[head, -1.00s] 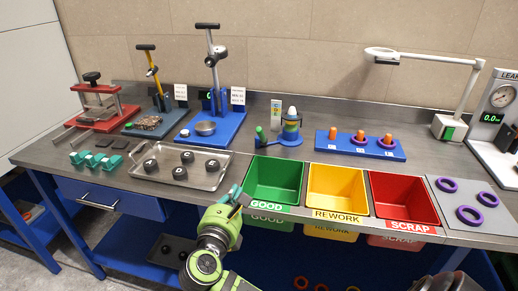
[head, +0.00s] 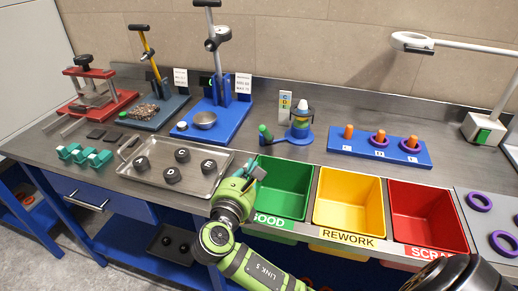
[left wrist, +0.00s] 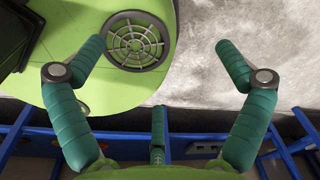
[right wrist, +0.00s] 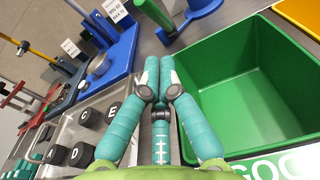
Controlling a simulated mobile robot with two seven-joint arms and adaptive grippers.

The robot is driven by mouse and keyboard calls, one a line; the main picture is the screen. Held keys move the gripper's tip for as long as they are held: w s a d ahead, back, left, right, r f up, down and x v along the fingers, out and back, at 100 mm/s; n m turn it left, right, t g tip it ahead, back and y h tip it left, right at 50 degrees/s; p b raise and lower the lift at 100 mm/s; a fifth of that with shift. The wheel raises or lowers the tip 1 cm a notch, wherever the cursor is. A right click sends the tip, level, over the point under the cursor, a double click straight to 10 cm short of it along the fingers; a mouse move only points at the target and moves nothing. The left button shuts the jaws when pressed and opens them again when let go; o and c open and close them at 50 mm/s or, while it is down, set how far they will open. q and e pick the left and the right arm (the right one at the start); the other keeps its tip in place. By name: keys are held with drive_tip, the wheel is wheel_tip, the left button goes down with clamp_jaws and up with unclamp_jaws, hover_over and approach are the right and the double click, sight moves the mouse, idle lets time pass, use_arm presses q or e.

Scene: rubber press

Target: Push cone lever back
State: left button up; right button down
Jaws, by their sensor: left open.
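The cone stand (head: 301,122) with its stacked coloured rings and pale tip stands on a blue base at the middle back of the bench. Its lever, with a green handle (head: 265,132), stands up at the left end of that base. The green handle also shows at the top of the right wrist view (right wrist: 154,14), beyond my fingertips and apart from them. My right gripper (head: 257,172) is shut and empty by the left side of the green bin. My left gripper (left wrist: 162,55) is open and empty, with my own green body and the floor behind it.
The green GOOD bin (head: 260,204), yellow REWORK bin (head: 347,233) and red SCRAP bin (head: 428,246) line the front edge. A metal tray (head: 141,177) with several black pucks lies left of my right gripper. A blue press (head: 222,120) stands behind it.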

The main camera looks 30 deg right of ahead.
drive_tip(key=p, duration=0.1)
approach(266, 137)
drive_tip(key=x, duration=0.4)
drive_tip(key=shift+r, duration=0.15)
drive_tip(key=shift+w+d, duration=0.3)
use_arm(q)
drive_tip(key=shift+w+d+r, duration=0.6)
drive_tip(key=shift+w+d, duration=0.1)
drive_tip(key=shift+w, duration=0.15)
drive_tip(key=shift+s+a, duration=0.15)
